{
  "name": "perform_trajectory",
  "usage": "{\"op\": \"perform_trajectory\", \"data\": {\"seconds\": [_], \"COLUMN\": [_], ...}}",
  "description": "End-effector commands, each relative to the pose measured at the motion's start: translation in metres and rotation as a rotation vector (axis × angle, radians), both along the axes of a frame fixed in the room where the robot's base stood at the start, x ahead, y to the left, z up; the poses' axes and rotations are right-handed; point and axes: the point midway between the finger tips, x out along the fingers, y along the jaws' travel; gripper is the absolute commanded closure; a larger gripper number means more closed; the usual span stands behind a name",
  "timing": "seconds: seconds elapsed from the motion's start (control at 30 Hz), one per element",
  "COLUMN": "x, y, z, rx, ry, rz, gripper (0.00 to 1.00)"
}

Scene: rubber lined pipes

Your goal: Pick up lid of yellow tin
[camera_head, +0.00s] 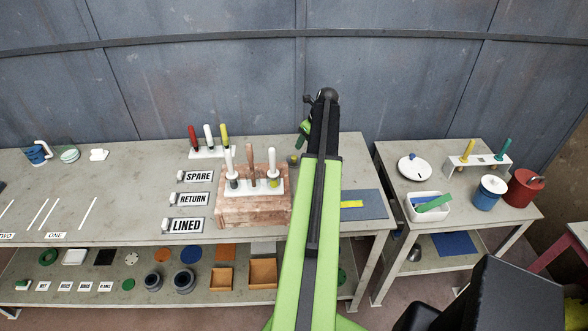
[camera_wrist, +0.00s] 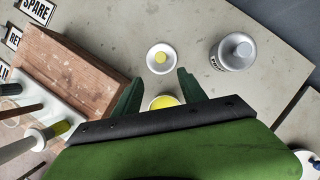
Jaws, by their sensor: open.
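In the wrist view, a round thing with a yellow top and pale rim (camera_wrist: 163,102) lies between the finger bases of my gripper (camera_wrist: 158,80). The gripper body hides its lower part, so I cannot tell whether it is the yellow tin or its lid. My gripper is open, with one green finger on each side and nothing clasped. Beyond the fingertips is a white round dish or lid (camera_wrist: 161,66) with a yellow centre. In the head view, my gripper (camera_head: 303,130) is above the back of the long bench, partly hidden by my arm.
A grey lidded canister (camera_wrist: 232,53) stands right of the white dish. A brick block (camera_wrist: 65,65) with a rack of upright handled tools is close on the left. The bench top (camera_wrist: 120,25) is bare behind the dish. A second table (camera_head: 465,215) stands to the right.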

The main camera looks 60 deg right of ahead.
Motion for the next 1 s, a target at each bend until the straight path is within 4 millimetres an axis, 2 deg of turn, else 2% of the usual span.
{"op": "perform_trajectory", "data": {"seconds": [0.03, 0.23, 0.33, 0.53, 0.83, 1.0], "x": [0.005, 0.021, 0.026, 0.028, 0.047, 0.049], "y": [-0.002, -0.005, -0.005, -0.006, -0.012, -0.012], "z": [-0.023, -0.062, -0.07, -0.071, -0.115, -0.113], "rx": [0.0, 0.0, -0.001, -0.001, -0.001, -0.001], "ry": [0.0, 0.0, 0.0, 0.0, 0.0, 0.0], "rz": [0.001, 0.0, 0.0, 0.0, -0.001, -0.003], "gripper": [0.51, 0.51, 0.51, 0.51, 0.51, 0.51]}}
